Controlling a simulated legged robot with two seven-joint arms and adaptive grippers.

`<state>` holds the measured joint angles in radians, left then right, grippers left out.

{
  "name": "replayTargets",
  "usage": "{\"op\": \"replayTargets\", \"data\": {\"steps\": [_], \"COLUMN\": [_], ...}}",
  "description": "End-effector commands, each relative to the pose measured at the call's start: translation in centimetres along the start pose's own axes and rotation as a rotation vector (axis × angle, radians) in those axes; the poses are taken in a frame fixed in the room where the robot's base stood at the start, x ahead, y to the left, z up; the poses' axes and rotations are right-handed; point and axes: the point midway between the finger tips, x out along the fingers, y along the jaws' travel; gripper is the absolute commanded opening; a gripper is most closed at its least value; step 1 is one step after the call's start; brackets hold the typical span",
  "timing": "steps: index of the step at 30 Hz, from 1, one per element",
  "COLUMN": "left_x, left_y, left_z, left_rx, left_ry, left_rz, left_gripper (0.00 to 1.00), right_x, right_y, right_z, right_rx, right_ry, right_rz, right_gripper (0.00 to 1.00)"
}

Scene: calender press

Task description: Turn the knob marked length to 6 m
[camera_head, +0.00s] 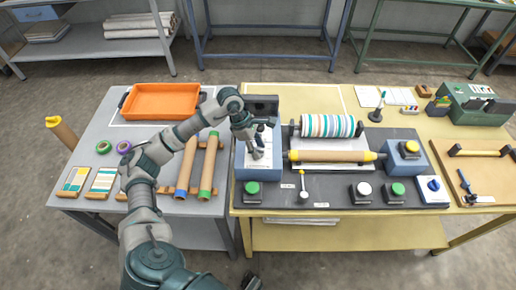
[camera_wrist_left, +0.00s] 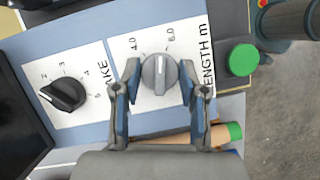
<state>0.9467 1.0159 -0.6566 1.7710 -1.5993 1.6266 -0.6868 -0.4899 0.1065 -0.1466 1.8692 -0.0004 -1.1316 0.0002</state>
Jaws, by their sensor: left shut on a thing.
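The length knob (camera_wrist_left: 160,75) is a round grey knob on a white plate marked "LENGTH m" in the left wrist view. Its light pointer line faces up in that picture, between the 4.0 and 6.0 marks. My left gripper (camera_wrist_left: 159,82) is shut on the knob, one finger on each side. In the head view the left gripper (camera_head: 258,154) is over the blue control box (camera_head: 250,173) and hides the knob.
A black knob (camera_wrist_left: 63,94) with its own scale sits beside the length plate. A green button (camera_wrist_left: 243,59) is near the label end. Right of the control box lie a striped roll (camera_head: 327,126) and a brown roller (camera_head: 330,156). Cardboard tubes (camera_head: 208,165) lie to the left.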

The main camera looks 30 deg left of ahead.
Motion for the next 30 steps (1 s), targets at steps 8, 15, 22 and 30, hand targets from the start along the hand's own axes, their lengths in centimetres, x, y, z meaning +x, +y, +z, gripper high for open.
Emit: {"op": "replayTargets", "data": {"steps": [8, 15, 22, 30], "left_x": [-0.1, -0.2, -0.2, -0.2], "left_y": [0.3, 0.3, 0.3, 0.4], "left_z": [0.0, 0.0, 0.0, 0.0], "left_rx": [0.159, 0.233, 0.253, 0.254], "left_ry": [0.0, 0.0, 0.001, 0.001], "left_rz": [-0.06, -0.088, -0.096, -0.096], "left_gripper": [0.07, 0.07, 0.07, 0.07], "right_x": [-1.1, -1.7, -2.1, -2.0], "right_y": [0.1, 0.1, 0.1, 0.1], "right_z": [-0.6, -0.8, -1.2, -0.8], "right_rx": [0.001, 0.002, 0.002, 0.003], "right_ry": [0.004, 0.004, 0.015, 0.007], "right_rz": [0.001, 0.0, 0.0, 0.0], "right_gripper": [0.4, 0.4, 0.4, 0.4]}}
